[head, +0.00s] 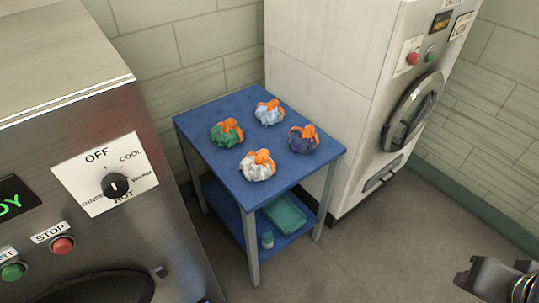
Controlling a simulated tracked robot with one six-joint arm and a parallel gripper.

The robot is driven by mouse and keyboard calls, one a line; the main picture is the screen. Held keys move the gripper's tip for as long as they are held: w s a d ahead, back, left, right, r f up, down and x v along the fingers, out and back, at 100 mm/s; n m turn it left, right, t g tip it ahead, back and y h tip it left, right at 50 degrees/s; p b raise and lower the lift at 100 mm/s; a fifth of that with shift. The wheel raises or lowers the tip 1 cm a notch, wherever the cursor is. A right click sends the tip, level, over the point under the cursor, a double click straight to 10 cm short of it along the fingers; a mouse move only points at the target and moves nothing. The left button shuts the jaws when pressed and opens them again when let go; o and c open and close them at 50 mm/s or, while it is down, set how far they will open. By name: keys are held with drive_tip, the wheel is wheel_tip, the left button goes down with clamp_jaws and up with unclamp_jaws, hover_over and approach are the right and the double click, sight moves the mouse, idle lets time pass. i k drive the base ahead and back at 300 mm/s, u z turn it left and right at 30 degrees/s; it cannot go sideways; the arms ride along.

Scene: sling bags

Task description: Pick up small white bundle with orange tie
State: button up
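The small white bundle with an orange tie (257,172) sits on the blue table top (205,118), near its front edge. Three similar orange-tied bundles share the top: a green one (225,138) to its left, a pale blue one (267,116) at the back and a dark navy one (301,145) to its right. They stand apart from each other. Part of my gripper (500,280) shows at the lower right corner, cut off by the picture edge. It is well away from the table. Its fingers cannot be made out.
A brushed metal machine (160,210) with a dial stands close on the left. A white machine (325,55) with a round door stands behind the table at the right. Floor is clear at the front right.

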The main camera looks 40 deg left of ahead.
sight(258, 166)
drive_tip(key=i, duration=2.15)
drive_tip(key=u, duration=3.15)
